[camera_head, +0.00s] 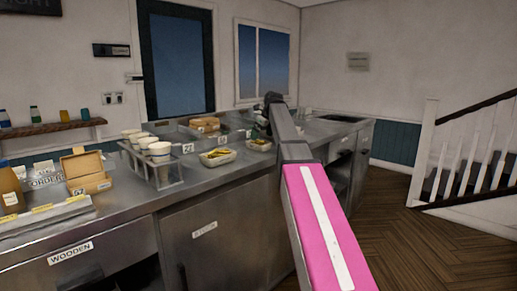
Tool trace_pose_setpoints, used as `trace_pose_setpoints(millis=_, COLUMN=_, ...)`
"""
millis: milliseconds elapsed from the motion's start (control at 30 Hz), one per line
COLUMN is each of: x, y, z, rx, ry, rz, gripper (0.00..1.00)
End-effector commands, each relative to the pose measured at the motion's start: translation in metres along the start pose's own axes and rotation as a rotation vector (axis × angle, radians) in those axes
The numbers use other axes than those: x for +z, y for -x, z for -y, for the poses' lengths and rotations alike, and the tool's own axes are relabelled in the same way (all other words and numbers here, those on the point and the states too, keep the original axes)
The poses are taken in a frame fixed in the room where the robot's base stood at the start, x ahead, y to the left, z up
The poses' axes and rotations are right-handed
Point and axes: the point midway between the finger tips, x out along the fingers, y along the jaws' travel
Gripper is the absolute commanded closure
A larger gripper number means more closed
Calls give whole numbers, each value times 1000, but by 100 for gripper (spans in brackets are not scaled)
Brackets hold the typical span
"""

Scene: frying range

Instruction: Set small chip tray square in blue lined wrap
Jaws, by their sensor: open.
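My arm reaches from the lower right over the steel counter. My gripper (266,124) is small and dark at its far end, above the back part of the counter, and it is open. A pale tray of chips (217,157) sits on the counter left of the gripper. A second, smaller-looking chip tray (259,145) sits just below the gripper in the picture, close to the arm. I cannot tell whether they touch. I cannot make out a blue lined wrap; the arm hides part of the counter behind it.
A wire rack with white cups (159,152) stands left of the trays. Brown boxes (205,125) are at the back. The counter front (190,185) is clear. Stairs (470,165) rise at right.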

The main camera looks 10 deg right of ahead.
Motion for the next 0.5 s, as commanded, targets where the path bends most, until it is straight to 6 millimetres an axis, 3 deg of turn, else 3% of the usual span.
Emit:
trace_pose_setpoints(millis=267, x=2, y=-21, z=0, rx=0, ry=0, rz=0, gripper=0)
trace_pose_setpoints(millis=500, x=4, y=-53, z=0, rx=0, ry=0, rz=0, gripper=0)
